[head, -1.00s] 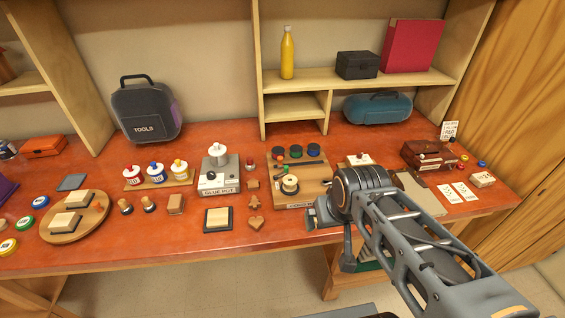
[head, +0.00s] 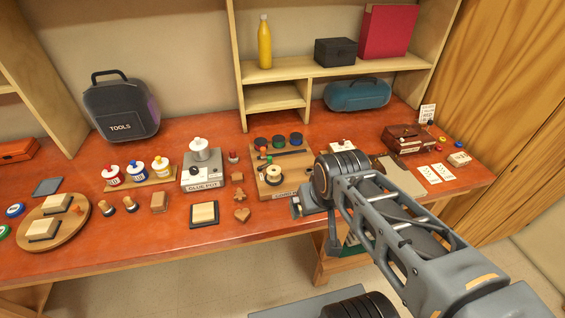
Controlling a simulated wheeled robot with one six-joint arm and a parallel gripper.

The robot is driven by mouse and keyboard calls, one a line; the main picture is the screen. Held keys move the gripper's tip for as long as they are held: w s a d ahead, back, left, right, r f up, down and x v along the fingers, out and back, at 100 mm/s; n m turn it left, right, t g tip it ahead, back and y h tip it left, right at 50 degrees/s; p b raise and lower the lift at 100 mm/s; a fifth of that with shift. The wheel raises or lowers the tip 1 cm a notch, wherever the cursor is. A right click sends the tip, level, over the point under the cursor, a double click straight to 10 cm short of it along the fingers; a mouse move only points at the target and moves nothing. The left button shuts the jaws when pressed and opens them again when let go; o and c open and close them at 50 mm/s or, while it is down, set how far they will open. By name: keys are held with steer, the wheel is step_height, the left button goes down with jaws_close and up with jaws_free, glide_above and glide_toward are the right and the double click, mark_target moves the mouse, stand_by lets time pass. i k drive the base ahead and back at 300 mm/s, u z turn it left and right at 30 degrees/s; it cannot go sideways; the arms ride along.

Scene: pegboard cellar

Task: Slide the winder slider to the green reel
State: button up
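The winder (head: 293,177) is a wooden board on the red bench, left of my arm. A pale spool (head: 273,175) sits nearer the front. My gripper (head: 308,203) is at the board's front right corner, apart from the knob. My wrist hides much of it, so its opening is unclear.
A glue pot (head: 203,171) stands left of the winder, with small wooden shapes (head: 239,195) between. A clipboard (head: 402,177) and a brown box (head: 407,139) lie to the right. The shelf unit (head: 240,90) rises behind.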

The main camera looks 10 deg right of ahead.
mark_target(263, 154)
steer(key=u, duration=2.1)
steer(key=k, duration=0.8)
steer(key=z, duration=0.9)
steer(key=i, duration=0.95)
